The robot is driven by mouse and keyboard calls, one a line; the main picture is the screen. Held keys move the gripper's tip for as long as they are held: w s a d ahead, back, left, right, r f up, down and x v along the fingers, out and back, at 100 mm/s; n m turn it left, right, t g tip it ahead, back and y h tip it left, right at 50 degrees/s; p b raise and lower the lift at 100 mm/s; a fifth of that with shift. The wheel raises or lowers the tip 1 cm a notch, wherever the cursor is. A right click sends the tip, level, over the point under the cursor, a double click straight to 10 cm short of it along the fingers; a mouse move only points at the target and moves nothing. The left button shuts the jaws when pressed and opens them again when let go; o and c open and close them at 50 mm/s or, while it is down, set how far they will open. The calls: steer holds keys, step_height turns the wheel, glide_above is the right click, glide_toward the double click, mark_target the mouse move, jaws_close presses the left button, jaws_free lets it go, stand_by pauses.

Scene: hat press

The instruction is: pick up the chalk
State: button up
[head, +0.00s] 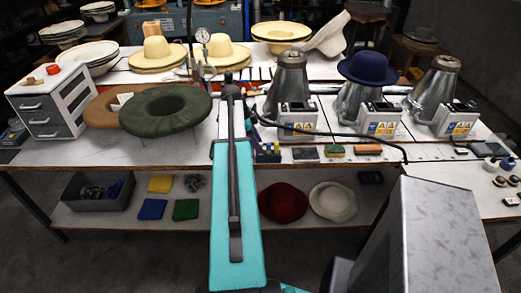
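I cannot pick out the chalk with certainty. Several small rounded pieces, pale, dark and reddish, lie on the right-hand table (448,176); they are too small to tell which, if any, is chalk. My teal arm reaches up the middle of the head view over the workbench (75,152). I cannot make out my gripper or its fingers at the arm's far end, so its hold is not shown. The arm hides part of the bench behind it.
A green hat (166,109) and a white drawer unit (48,104) stand left. Metal hat presses stand right, one bearing a blue hat (369,68). A sponge (335,151) and wooden block (368,149) lie at the front edge. A black cable crosses the bench.

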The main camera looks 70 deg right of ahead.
steer(key=shift+s+f, duration=0.15)
steer(key=shift+f, duration=0.25)
jaws_close()
steer(key=shift+r, duration=0.15)
stand_by(0.5)
steer(key=shift+d+r+b, duration=0.1)
steer(key=shift+r+b, duration=0.65)
steer(key=shift+r, duration=0.65)
steer(key=shift+s+a+r, duration=0.1)
steer(key=shift+a+r, duration=0.1)
steer(key=s+a+b, duration=0.2)
steer(key=s+a, duration=0.2)
steer(key=a, duration=0.2)
steer(key=s+a+r+b, duration=0.1)
steer(key=s+a+b, duration=0.1)
steer(key=s+a, duration=0.2)
steer(key=a, duration=0.3)
steer(key=shift+s+r, duration=0.25)
steer(key=shift+s, duration=0.1)
